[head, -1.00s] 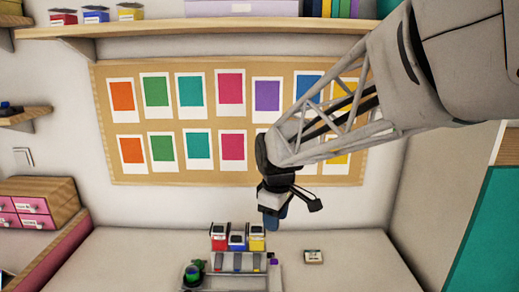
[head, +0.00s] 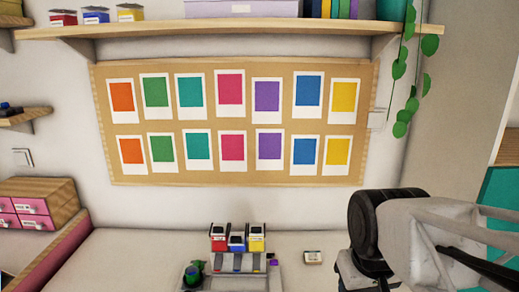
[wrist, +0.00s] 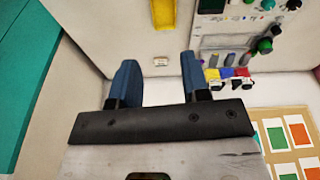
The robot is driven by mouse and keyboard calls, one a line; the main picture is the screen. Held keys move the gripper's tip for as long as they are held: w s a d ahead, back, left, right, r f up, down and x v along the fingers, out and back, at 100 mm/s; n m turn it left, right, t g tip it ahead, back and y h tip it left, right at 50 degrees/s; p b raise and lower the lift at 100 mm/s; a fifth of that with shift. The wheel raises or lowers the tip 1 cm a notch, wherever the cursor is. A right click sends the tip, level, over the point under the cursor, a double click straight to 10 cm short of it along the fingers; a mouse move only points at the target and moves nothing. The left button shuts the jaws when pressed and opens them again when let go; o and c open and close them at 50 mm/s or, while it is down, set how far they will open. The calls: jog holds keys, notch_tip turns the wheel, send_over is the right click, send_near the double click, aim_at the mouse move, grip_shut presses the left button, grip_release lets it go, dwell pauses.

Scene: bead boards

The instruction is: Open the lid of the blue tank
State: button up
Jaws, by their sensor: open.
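The blue tank (head: 237,242) stands in a row between the red tank (head: 218,238) and the yellow tank (head: 257,239) at the back of a grey machine. Its top looks white with a dark patch; the lid's exact state is too small to tell. In the wrist view the blue tank (wrist: 227,73) is right of my gripper and well apart from it. My gripper (wrist: 158,78) is open and empty, its two blue fingers spread. In the head view my wrist is at the lower right and the fingertips are out of frame.
The grey machine (head: 238,269) has a green knob (head: 194,272) at its left. A small white box (head: 313,257) lies on the table right of the tanks, also seen between my fingers in the wrist view (wrist: 160,62). More coloured tanks (head: 96,16) sit on the upper shelf.

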jog(key=shift+s+d+f+m, duration=0.15)
jog(key=shift+s+m, duration=0.1)
jog(key=shift+s, duration=0.25)
jog(key=shift+s+d+f+m, duration=0.15)
jog(key=shift+s+d+m, duration=0.05)
jog(key=shift+s, duration=0.25)
jog(key=shift+s+d+f+m, duration=0.15)
jog(key=shift+s+m, duration=0.1)
jog(key=shift+s, duration=0.25)
jog(key=shift+c, duration=0.3)
jog(key=shift+c, duration=1.2)
jog(key=shift+w+a+n, duration=0.3)
jog(key=shift+w, duration=0.15)
jog(key=c, duration=0.5)
jog(key=w+a+n+t+y, duration=0.2)
jog(key=w+a+n, duration=0.6)
jog(key=w, duration=0.2)
jog(key=shift+w+a+f, duration=0.15)
jog(key=shift+w+a, duration=0.25)
jog(key=w+a+f+n+t+y, duration=0.1)
jog(key=w+a+f+n+y, duration=0.1)
jog(key=w+a+n, duration=0.6)
jog(key=w+a+f, duration=0.1)
jog(key=w+a, duration=0.1)
jog(key=a, duration=0.1)
jog(key=shift+w+a+f+y, duration=0.15)
jog(key=shift+a+f+y, duration=0.1)
jog(key=shift+a+y, duration=0.1)
